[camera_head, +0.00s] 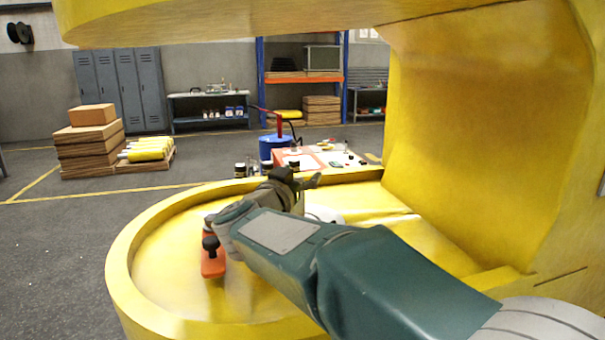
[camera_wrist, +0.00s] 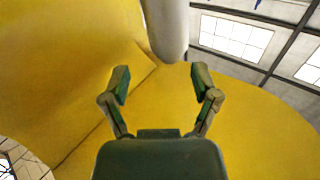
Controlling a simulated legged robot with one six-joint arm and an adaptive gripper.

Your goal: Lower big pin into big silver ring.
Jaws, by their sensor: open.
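My gripper (camera_wrist: 161,72) is open, its two fingers spread apart with nothing between them. In the wrist view, a smooth silver-grey cylinder (camera_wrist: 168,28) with a rounded end stands just beyond the fingertips, against the yellow boom part; it looks like the big pin. In the head view, my gripper (camera_head: 300,181) is above the far side of the round yellow plate, with my arm across the front. A pale silvery piece (camera_head: 325,214) on the plate is partly hidden behind my arm; I cannot tell whether it is the big silver ring.
The round yellow plate has a raised rim (camera_head: 122,270). A tall yellow wall (camera_head: 480,120) rises at right, with a yellow overhang (camera_head: 250,18) above. An orange object (camera_head: 212,262) with a black knob sits on the plate's left. A blue drum (camera_head: 270,147) and a low worktable stand behind.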

